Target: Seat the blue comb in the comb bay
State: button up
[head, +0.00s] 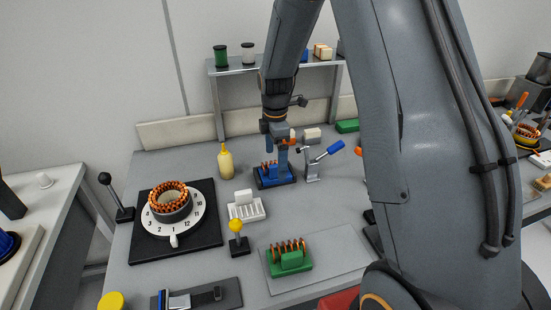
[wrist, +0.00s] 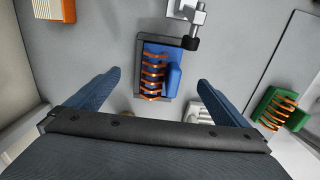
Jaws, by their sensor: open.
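The blue comb (wrist: 172,78) is a blue block with a row of copper coils along its left side in the wrist view. It sits in a dark rectangular holder (wrist: 140,94), which may be the comb bay. In the head view the blue comb (head: 271,169) and dark holder (head: 262,184) are at the table's middle, below my gripper (head: 278,148). In the wrist view my gripper (wrist: 158,80) is open, one finger on each side of the comb, with gaps on both sides. I cannot tell whether the comb is fully down.
A toggle clamp with a blue handle (head: 328,151) stands close right of the holder; its black tip (wrist: 190,43) is near the holder's corner. A white slotted tray (head: 246,212), yellow bottle (head: 225,163), stator dial (head: 178,208) and green comb (head: 290,260) stand around.

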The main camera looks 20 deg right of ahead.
jog(key=shift+r+p, duration=0.65)
jog(key=shift+r, duration=0.4)
notch_tip(320, 180, up, 8)
jog(key=b, duration=0.2)
jog(key=shift+b, duration=0.3)
jog(key=shift+f, duration=0.1)
jog(key=s+f+m+b, duration=0.1)
jog(key=s+f+m, duration=0.2)
jog(key=s+m, duration=0.6)
jog(key=s+f+m+t+b, duration=0.1)
jog(key=s+f+m+b, duration=0.1)
jog(key=s+m, duration=0.7)
jog(key=s+f, duration=0.1)
jog(key=s, duration=0.2)
jog(key=shift+a+b, duration=0.15)
jog(key=shift+b, duration=0.15)
jog(key=shift+f, duration=0.1)
